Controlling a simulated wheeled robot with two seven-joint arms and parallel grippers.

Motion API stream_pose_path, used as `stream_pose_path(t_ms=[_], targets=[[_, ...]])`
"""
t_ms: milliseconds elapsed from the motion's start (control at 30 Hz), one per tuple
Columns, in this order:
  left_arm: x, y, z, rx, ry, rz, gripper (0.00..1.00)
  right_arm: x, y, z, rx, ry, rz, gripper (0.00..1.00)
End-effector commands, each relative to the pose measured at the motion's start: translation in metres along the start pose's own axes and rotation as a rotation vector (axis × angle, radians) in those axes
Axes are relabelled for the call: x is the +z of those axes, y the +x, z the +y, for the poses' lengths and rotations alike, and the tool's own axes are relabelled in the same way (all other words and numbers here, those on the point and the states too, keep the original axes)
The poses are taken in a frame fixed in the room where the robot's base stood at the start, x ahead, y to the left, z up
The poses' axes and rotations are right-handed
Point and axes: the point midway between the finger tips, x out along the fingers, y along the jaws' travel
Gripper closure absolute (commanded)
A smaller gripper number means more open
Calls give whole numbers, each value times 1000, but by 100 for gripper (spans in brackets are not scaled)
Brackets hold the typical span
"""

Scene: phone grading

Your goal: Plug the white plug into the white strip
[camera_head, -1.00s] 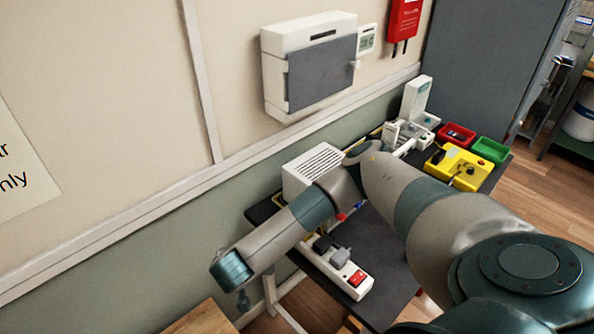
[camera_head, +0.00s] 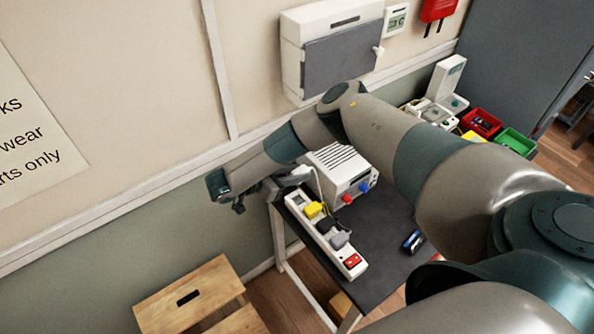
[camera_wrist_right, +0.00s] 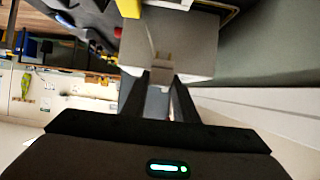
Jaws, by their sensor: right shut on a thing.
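The white strip (camera_head: 298,203) lies along the left edge of the dark table. Whether plug and strip touch, I cannot tell. My left gripper is not in view.
A white instrument box (camera_head: 343,176) with red and blue knobs stands close behind the strip. A small dark-blue object (camera_head: 412,241) lies on the table (camera_head: 380,235). Red (camera_head: 481,123) and green (camera_head: 516,141) bins stand at the far right. A wooden stool (camera_head: 190,293) is at lower left.

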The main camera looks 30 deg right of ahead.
Motion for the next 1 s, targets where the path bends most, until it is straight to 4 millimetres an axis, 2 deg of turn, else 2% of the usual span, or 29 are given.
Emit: stream_pose_path(t_ms=[333, 600, 867, 1000], targets=[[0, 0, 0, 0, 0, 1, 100, 8, 3, 0, -1, 0, -2, 100], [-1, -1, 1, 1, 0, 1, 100, 27, 14, 2, 3, -2, -1, 100], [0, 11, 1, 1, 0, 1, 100, 52, 26, 2, 2, -2, -1, 100], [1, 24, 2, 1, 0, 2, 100, 64, 32, 1, 0, -1, 0, 100]])
